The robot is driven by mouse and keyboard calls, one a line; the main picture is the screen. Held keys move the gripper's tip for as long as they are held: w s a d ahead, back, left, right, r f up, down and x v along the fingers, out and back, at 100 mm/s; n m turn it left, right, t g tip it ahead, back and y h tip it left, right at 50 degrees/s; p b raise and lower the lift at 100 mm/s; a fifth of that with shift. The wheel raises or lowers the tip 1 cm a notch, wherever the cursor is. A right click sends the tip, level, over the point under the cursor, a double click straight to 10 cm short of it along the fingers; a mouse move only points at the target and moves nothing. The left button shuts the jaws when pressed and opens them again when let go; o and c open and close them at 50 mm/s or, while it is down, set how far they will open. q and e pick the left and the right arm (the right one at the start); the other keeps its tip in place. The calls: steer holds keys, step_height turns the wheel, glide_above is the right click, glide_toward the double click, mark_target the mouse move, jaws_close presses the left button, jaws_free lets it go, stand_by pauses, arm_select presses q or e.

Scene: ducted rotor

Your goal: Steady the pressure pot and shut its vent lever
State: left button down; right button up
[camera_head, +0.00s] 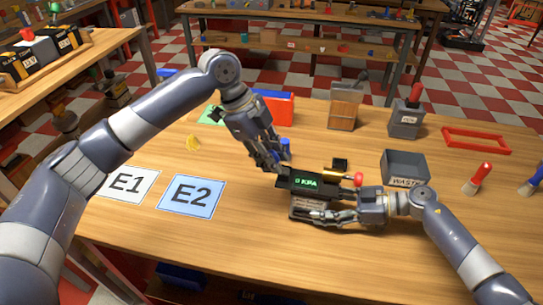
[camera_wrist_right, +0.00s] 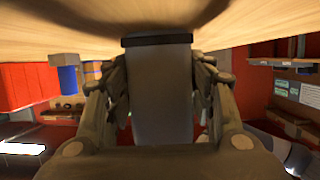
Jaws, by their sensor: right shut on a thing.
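The pressure pot (camera_head: 307,184) is a dark body with a lit green "0 KPA" display and a pale lower part, standing on the table. A brass-coloured bar with a red knob (camera_head: 358,180), which looks like the vent lever, sticks out at its right. My right gripper (camera_head: 322,215) is shut on the pot's lower part from the front right. In the right wrist view its fingers flank a grey body with a dark band (camera_wrist_right: 158,90). My left gripper (camera_head: 277,163) is at the pot's back left, beside a small blue piece (camera_head: 285,150); whether its fingers touch anything is unclear.
A grey waste bin (camera_head: 405,168) stands right of the pot, with a red-handled brush (camera_head: 476,180) beyond. Behind are a red box (camera_head: 273,107), a wooden holder (camera_head: 344,106) and a red frame (camera_head: 476,140). Cards E1 (camera_head: 127,185) and E2 (camera_head: 191,196) lie left. The front table is clear.

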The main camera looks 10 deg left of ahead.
mark_target(283, 168)
arm_select(q)
steer(key=shift+d+r+y, duration=0.15)
steer(key=shift+d+y, duration=0.05)
steer(key=shift+y, duration=0.2)
stand_by(0.5)
steer(key=y, duration=0.1)
steer(key=d+y, duration=0.1)
steer(key=shift+d+r+y, duration=0.2)
steer(key=shift+r+y, duration=0.05)
steer(key=shift+y, duration=0.15)
steer(key=shift+s+d+r+y, duration=0.1)
steer(key=shift+d+y, duration=0.4)
steer(key=shift+y, duration=0.6)
steer(key=shift+d+y, duration=0.5)
steer(key=shift+y, duration=0.6)
steer(key=c, duration=1.3)
jaws_free()
steer(key=shift+c, duration=0.2)
